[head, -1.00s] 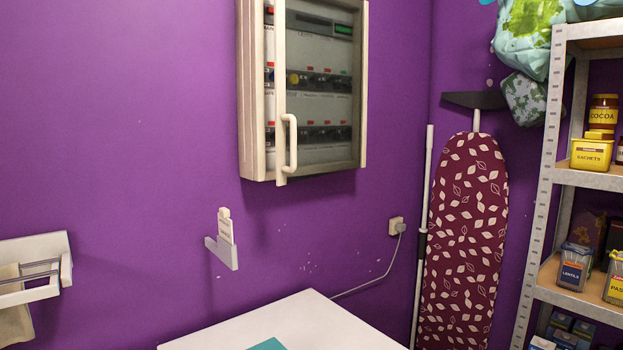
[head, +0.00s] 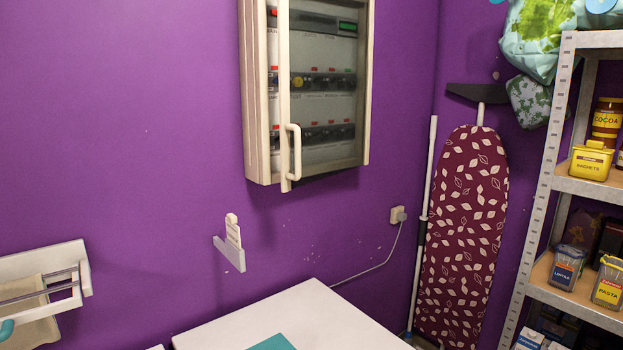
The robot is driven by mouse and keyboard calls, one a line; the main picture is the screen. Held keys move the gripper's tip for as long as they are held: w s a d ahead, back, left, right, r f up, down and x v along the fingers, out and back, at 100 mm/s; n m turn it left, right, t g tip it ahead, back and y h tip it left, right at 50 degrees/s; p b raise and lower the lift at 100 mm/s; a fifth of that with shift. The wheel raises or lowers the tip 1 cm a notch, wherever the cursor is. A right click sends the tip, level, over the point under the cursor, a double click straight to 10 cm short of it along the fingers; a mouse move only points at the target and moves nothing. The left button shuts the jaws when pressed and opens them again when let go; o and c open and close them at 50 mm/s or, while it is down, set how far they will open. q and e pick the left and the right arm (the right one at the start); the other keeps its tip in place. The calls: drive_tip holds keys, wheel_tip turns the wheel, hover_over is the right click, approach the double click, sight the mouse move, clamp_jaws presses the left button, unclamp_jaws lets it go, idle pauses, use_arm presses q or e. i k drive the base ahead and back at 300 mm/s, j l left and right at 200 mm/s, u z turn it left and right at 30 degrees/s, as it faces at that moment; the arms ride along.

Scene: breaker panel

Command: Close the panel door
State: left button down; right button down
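The breaker panel (head: 257,110) hangs on the purple wall at the upper middle of the head view; its top is cut off. Its glazed door (head: 328,150) has a pale frame and a pale vertical handle (head: 295,152) near its left edge. The door stands slightly ajar, its left edge out from the cabinet and its right side at the cabinet's edge. Rows of breakers (head: 320,82) show through the glass, and some red marks show in the gap on the left. Neither of my grippers is in view.
A white table (head: 330,320) with a teal item (head: 273,343) is below the panel. A small wall holder (head: 232,250) hangs under it. A rack (head: 45,270) is at left. An ironing board (head: 463,235) and shelves (head: 545,190) stand at right.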

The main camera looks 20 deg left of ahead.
sight(325, 48)
drive_tip(key=i+l+z, duration=0.25)
drive_tip(key=i+l, duration=0.75)
